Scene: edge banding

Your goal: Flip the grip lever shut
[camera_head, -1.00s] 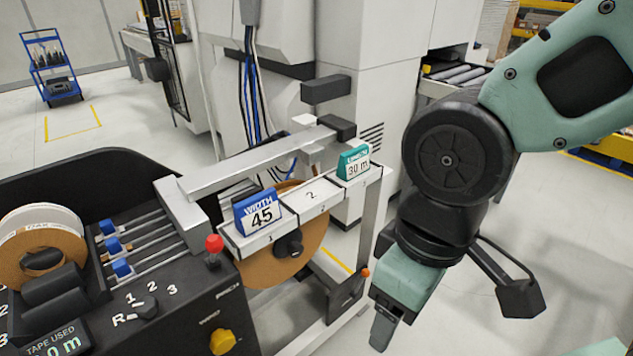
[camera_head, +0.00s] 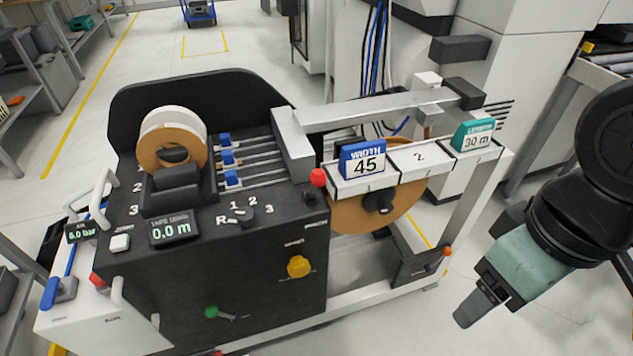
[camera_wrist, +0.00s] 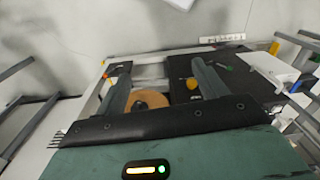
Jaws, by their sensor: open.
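The dark machine panel (camera_head: 250,270) carries several levers, with labels too small to read, so I cannot tell surely which is the grip lever. A red-knobbed lever (camera_head: 318,178) stands upright at the panel's right top edge. A green-knobbed lever (camera_head: 212,312) lies to the side low on the front face. A yellow knob (camera_head: 299,267) is on the right of that face. My gripper (camera_head: 470,309) hangs right of the machine, apart from it. In the wrist view its two fingers (camera_wrist: 163,82) are spread, empty, with the machine beyond.
A tape roll (camera_head: 172,142) sits on the panel's left. A blue handle (camera_head: 52,291) is at far left. Floor at front right is clear.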

